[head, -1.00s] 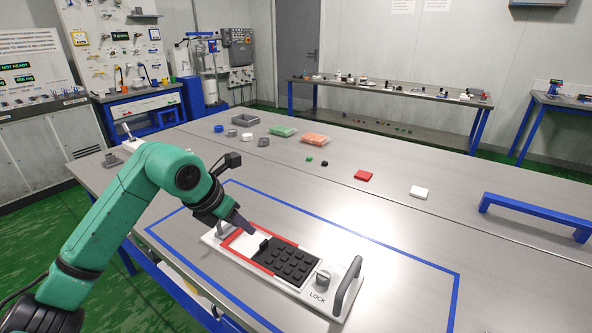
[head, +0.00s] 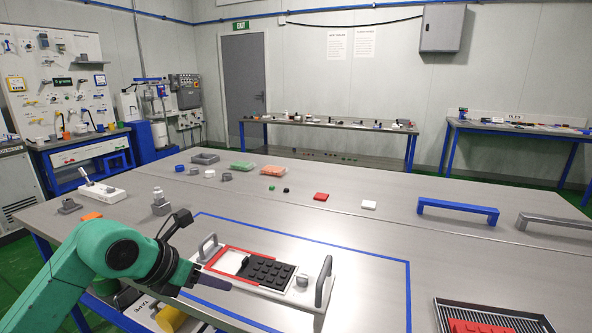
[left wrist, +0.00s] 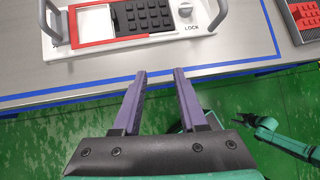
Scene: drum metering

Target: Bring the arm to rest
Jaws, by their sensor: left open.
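My left gripper (head: 215,283) is open and empty, off the front side of the white metering device (head: 309,297). In the left wrist view its two purple fingers (left wrist: 160,75) are apart, with the table's front edge and green floor beneath. The device has a red frame (head: 222,250), a black pocketed plate (head: 266,271), two grey handles and a knob (head: 302,280) beside the word LOCK. It shows in the left wrist view (left wrist: 205,25) too. A teal arm of mine (left wrist: 285,140) shows at lower right there; its gripper's state is unclear.
Blue tape (head: 409,300) outlines the area around the device. A dark ribbed tray (head: 480,312) with a red piece stands at the right front. A blue handle bar (head: 457,207), red block (head: 321,197) and white block (head: 369,205) lie farther back. Mid-table is largely clear.

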